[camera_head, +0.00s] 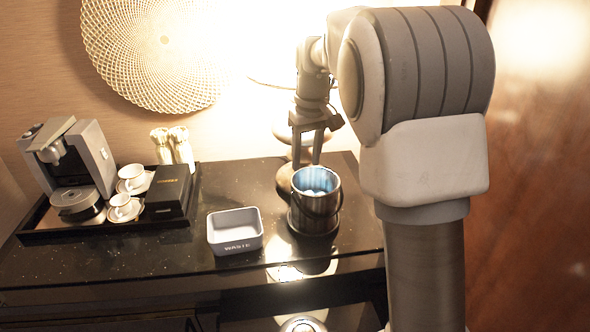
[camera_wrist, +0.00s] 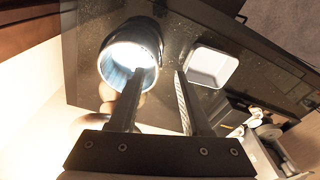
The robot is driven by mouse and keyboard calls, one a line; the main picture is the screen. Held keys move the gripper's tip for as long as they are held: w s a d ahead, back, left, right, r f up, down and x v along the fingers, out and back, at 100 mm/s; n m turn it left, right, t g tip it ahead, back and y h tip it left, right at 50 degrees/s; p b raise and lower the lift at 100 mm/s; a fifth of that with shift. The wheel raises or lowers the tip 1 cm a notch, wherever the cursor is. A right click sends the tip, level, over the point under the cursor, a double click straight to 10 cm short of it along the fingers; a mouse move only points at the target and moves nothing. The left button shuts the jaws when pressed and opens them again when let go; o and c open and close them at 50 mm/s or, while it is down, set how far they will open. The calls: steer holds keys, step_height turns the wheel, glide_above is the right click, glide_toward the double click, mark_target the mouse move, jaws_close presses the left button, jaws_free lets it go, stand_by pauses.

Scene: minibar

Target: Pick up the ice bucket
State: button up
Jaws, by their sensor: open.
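The ice bucket (camera_head: 312,217) is a dark metallic pail with a pale blue inside and white ice. It stands upright on the black counter, at the right in the head view. My gripper (camera_head: 307,160) is open and empty, above and just behind the bucket, fingers pointing down. In the wrist view the bucket (camera_wrist: 146,30) shows beyond the fingertips, mostly left of the gap in my gripper (camera_wrist: 158,72). The left finger overlaps its rim in the picture. I cannot tell whether it touches.
A white square bin (camera_head: 235,247) stands just left of the bucket. A black tray (camera_head: 75,233) further left holds a coffee machine (camera_head: 85,160), cups and a black box (camera_head: 168,188). A lamp (camera_head: 285,178) stands close behind the bucket. The front counter edge is near.

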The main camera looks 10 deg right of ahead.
steer(key=n+g+p, duration=0.1)
steer(key=p, duration=0.1)
glide_above(296, 196)
steer(key=f, duration=0.4)
steer(key=shift+w+d+f, duration=0.15)
steer(key=shift+w+f, duration=0.2)
steer(key=shift+f, duration=0.15)
step_height(296, 196, down, 12)
steer(key=shift+w+r+p, duration=0.1)
steer(key=shift+w+p, duration=0.05)
steer(key=shift+p, duration=0.65)
jaws_close()
steer(key=shift+w+r, duration=0.1)
